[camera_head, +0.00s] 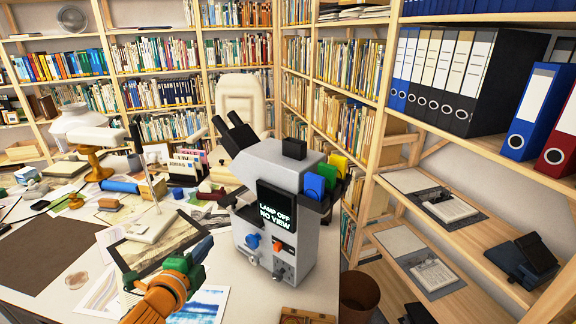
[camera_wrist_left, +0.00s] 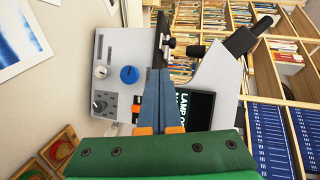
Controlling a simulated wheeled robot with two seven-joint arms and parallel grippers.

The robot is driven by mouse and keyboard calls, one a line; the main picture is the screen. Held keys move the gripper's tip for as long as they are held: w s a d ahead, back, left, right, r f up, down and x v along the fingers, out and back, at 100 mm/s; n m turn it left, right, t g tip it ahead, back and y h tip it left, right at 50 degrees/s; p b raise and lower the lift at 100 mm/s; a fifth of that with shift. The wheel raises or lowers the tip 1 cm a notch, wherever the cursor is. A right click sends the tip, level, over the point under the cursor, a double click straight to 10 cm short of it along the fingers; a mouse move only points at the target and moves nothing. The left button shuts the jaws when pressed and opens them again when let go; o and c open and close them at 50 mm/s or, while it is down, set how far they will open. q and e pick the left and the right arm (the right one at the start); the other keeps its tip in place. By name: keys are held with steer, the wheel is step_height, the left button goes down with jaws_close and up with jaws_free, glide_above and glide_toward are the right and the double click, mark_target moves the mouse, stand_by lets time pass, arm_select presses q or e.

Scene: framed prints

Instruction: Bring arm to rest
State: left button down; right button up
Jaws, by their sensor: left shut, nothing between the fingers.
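My left gripper (camera_head: 202,248) is at the lower middle of the head view, left of a grey microscope-like device (camera_head: 285,210). In the left wrist view its blue fingers (camera_wrist_left: 158,92) are shut together and hold nothing. There the device (camera_wrist_left: 118,70) stands beyond the fingers, with a blue knob and several small controls. Its dark screen (camera_head: 276,214) reads "LAMP OFF NO VIEW" in the head view. I cannot tell the exact gap between fingertips and device. My right gripper is in neither view.
The white table (camera_head: 318,282) is crowded with papers, a framed print (camera_head: 150,248) and a brass-stemmed lamp (camera_head: 95,165). A wooden box (camera_head: 306,316) lies at its front edge. Shelves with binders (camera_head: 440,75) stand close on the right. A white chair (camera_head: 243,103) is behind.

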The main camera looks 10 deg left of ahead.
arm_select(q)
steer(key=s+d+f+n+g, duration=0.4)
steer(key=s+f+n, duration=0.15)
steer(key=s, duration=0.25)
steer(key=s+d+f+n+g+h, duration=0.1)
steer(key=s+d+f+n+g, duration=0.3)
steer(key=s+f, duration=0.3)
steer(key=s+d+f+n+g, duration=0.4)
steer(key=s+f+n, duration=0.1)
steer(key=s, duration=0.4)
steer(key=s+f+g, duration=0.1)
steer(key=s+f, duration=0.2)
steer(key=f, duration=1.6)
steer(key=s+a+f+g, duration=0.1)
steer(key=s+a+f, duration=0.1)
steer(key=s+f, duration=0.6)
steer(key=s, duration=0.3)
steer(key=shift+s+f+m, duration=0.2)
steer(key=shift+s+m, duration=0.15)
